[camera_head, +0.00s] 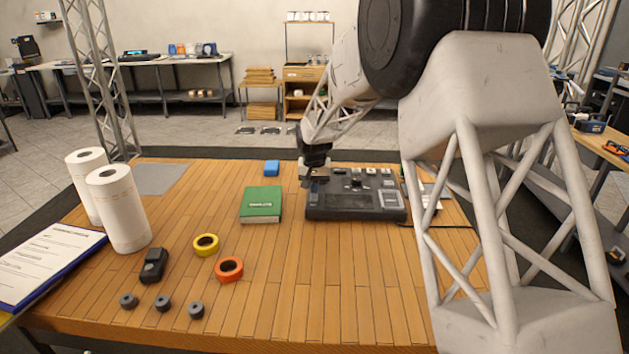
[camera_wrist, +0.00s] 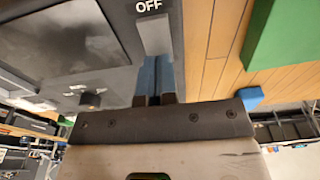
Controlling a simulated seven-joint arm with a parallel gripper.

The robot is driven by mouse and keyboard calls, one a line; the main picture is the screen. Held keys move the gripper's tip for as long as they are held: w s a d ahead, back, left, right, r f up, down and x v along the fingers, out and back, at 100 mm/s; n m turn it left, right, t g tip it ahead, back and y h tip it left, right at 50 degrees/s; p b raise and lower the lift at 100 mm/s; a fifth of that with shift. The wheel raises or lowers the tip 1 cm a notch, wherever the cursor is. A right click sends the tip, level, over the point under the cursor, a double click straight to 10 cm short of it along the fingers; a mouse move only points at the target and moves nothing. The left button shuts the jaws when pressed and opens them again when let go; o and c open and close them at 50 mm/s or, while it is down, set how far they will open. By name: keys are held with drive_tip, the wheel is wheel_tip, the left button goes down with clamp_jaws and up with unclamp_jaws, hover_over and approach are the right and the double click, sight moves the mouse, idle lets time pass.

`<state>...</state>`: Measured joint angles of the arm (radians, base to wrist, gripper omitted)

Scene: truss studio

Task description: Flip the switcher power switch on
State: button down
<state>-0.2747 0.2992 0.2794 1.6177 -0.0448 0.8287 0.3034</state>
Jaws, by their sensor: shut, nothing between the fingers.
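The switcher (camera_head: 352,212) is a dark console lying flat at the back right of the wooden table. In the wrist view its grey panel (camera_wrist: 60,45) fills the upper left, with a white OFF label near the top. A light grey switch lever (camera_wrist: 154,35) lies just below that label. My gripper (camera_head: 314,182) is over the console's left end. In the wrist view my gripper (camera_wrist: 158,64) is shut and empty, its blue fingertips right at the lever's near end. I cannot tell whether they touch it. Any ON label is not visible.
A green book (camera_head: 261,203) lies just left of the switcher, with a small blue block (camera_head: 272,168) behind it. Yellow tape (camera_head: 206,245) and orange tape (camera_head: 229,269) lie nearer. Paper rolls (camera_head: 122,215) stand at the left. The front middle of the table is clear.

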drive_tip(key=shift+f, duration=0.15)
drive_tip(key=shift+w+f, duration=0.1)
drive_tip(key=shift+f, duration=0.1)
idle(0.3)
drive_tip(key=shift+s, duration=0.5)
drive_tip(key=shift+s+r, duration=0.25)
drive_tip(key=shift+r, duration=0.05)
drive_tip(key=shift+r, duration=0.1)
